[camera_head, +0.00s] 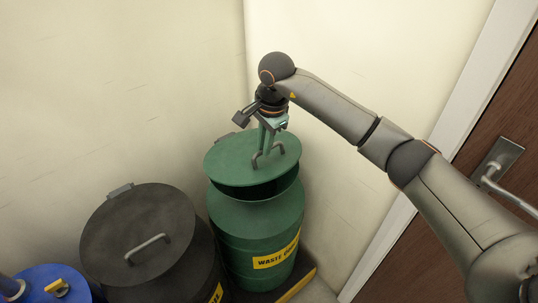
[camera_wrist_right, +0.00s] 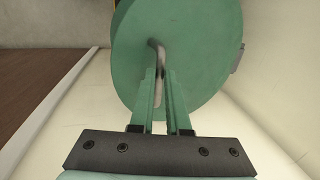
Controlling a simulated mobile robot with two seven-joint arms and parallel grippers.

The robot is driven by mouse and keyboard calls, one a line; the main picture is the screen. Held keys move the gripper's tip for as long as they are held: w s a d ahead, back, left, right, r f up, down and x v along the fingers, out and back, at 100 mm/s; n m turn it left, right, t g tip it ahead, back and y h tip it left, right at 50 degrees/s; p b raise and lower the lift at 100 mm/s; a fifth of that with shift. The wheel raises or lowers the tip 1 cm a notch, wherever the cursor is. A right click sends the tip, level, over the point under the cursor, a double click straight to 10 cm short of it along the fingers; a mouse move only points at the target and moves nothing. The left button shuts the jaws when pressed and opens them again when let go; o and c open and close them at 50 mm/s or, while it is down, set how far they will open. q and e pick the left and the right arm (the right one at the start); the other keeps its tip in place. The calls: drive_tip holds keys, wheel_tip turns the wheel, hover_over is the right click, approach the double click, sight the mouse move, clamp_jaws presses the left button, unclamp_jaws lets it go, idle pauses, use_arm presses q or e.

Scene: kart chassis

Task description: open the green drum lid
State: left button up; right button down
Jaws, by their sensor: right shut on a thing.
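The green drum (camera_head: 255,225) stands in the corner with a yellow "WASTE" label on its front. Its green lid (camera_head: 225,165) is tilted up, with a dark gap showing between its front edge and the drum body. My right gripper (camera_head: 266,152) is above the lid and shut on its handle (camera_head: 277,148). In the right wrist view the lid (camera_wrist_right: 205,60) fills the upper middle, and the two fingers (camera_wrist_right: 160,90) close around the grey handle (camera_wrist_right: 157,60). My left gripper does not show.
A black drum with a closed lid (camera_head: 135,225) stands left of the green drum. A blue drum (camera_head: 50,285) with a yellow part is at the lower left. Walls are close behind. A brown door with a metal handle (camera_head: 492,172) is at the right.

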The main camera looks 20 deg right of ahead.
drive_tip(key=w+a+r+p, duration=0.2)
drive_tip(key=w+r, duration=0.4)
drive_tip(key=shift+a+r+p, duration=0.15)
drive_tip(key=shift+r+p, duration=0.2)
drive_tip(key=shift+p, duration=0.05)
drive_tip(key=c, duration=0.9)
unclamp_jaws()
drive_tip(key=shift+w+a+f, duration=0.1)
drive_tip(key=shift+w, duration=0.2)
drive_tip(key=shift+r, duration=0.3)
drive_tip(key=r, duration=0.4)
drive_tip(key=s+r, duration=0.1)
drive_tip(key=r, duration=0.3)
drive_tip(key=s+d+r, duration=0.1)
drive_tip(key=r, duration=0.3)
drive_tip(key=shift+s, duration=0.2)
